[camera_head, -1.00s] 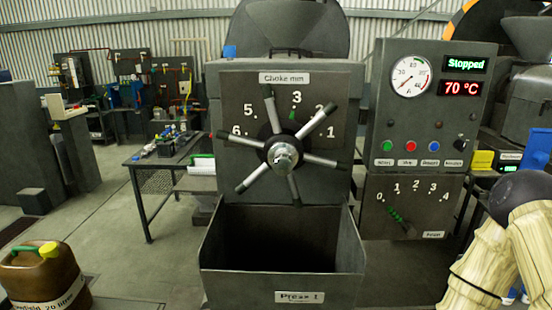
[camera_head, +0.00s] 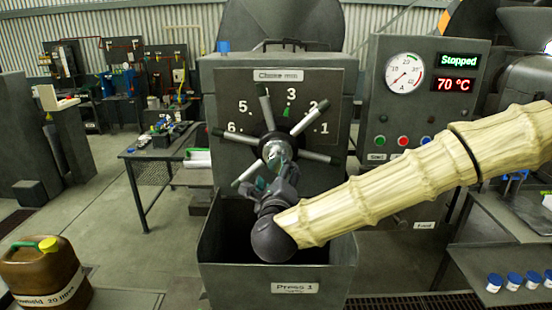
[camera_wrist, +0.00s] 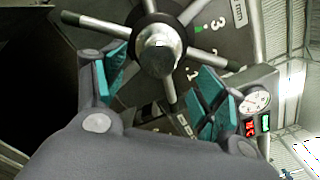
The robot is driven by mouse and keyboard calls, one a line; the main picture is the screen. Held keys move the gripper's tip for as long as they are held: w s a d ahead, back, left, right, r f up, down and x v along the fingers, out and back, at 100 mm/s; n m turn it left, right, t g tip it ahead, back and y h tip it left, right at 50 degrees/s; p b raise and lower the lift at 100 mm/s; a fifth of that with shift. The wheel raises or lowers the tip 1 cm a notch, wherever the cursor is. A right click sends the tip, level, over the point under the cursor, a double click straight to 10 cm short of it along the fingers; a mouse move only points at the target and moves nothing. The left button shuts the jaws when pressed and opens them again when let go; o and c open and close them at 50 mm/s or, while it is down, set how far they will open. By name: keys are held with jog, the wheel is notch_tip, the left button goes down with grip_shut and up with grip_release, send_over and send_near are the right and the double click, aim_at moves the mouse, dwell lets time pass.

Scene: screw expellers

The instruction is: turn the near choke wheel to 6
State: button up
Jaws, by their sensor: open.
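A green mark (camera_head: 286,111) lies just under the 3. In the wrist view my gripper (camera_wrist: 160,82) is open, with teal pads either side of a spoke (camera_wrist: 168,88); contact cannot be told.
The open grey hopper box (camera_head: 220,250) of Press 1 lies beneath my wrist. A control panel (camera_head: 425,100) with a gauge, "Stopped" and 70 °C stands at right, partly behind my arm. A brown jerrycan (camera_head: 45,275) is at lower left. Blue-capped jars (camera_head: 514,281) are at lower right.

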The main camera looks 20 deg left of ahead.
aim_at(277, 164)
jog(key=p+x, duration=0.3)
jog(key=x, duration=0.5)
jog(key=shift+w+a+p, duration=0.15)
jog(key=shift+w+p, duration=0.15)
jog(key=shift+w+a+f, duration=0.2)
jog(key=shift+w, duration=0.5)
